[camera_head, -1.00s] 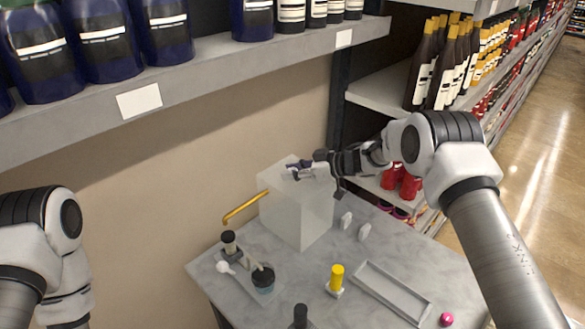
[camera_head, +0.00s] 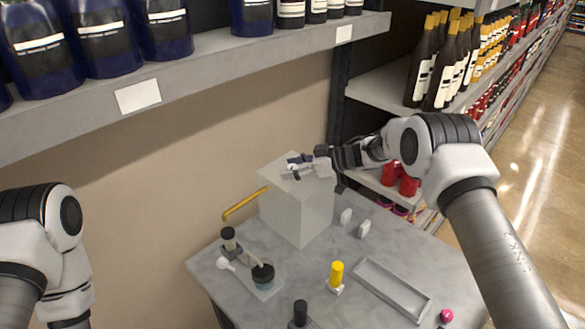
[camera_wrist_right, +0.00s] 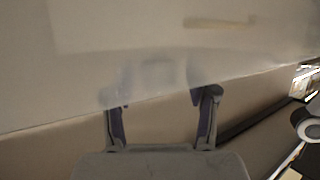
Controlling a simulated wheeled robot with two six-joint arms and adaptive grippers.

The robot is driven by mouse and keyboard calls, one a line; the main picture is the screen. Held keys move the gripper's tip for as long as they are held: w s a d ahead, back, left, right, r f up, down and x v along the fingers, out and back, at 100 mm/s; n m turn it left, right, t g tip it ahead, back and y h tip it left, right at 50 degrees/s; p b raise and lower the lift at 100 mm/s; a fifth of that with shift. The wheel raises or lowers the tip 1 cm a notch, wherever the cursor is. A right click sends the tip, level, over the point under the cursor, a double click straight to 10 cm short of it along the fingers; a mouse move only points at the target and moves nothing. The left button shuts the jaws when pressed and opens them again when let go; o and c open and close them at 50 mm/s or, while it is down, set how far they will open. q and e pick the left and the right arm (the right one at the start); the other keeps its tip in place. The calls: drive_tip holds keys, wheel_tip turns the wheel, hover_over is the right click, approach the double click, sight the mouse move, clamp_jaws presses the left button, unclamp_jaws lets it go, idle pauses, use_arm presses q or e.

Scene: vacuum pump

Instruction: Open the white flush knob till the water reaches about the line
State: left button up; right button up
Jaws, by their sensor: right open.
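A translucent whitish tank (camera_head: 290,215) stands at the back of the grey table. My right gripper (camera_head: 293,168) is open at the tank's upper part; I cannot tell whether it touches. In the right wrist view its two fingers (camera_wrist_right: 158,98) are apart, with the pale tank wall (camera_wrist_right: 110,55) before them. A faint pale shape between the fingers is too blurred to name. Two small white pieces, one (camera_head: 346,216) left of the other (camera_head: 364,229), stand beside the tank; I cannot tell if either is the flush knob. No water line is readable. My left gripper is out of view.
A golden pipe (camera_head: 245,204) juts from the tank's left. A yellow-capped bottle (camera_head: 336,274), a grey tray (camera_head: 375,293), a black-topped bottle (camera_head: 229,240), a dark cup (camera_head: 262,275) and a pink ball (camera_head: 446,315) are on the table (camera_head: 310,262). A bottle shelf overhangs the left.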

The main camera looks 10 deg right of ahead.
drive_tip(key=v, duration=1.2)
drive_tip(key=shift+f, duration=0.15)
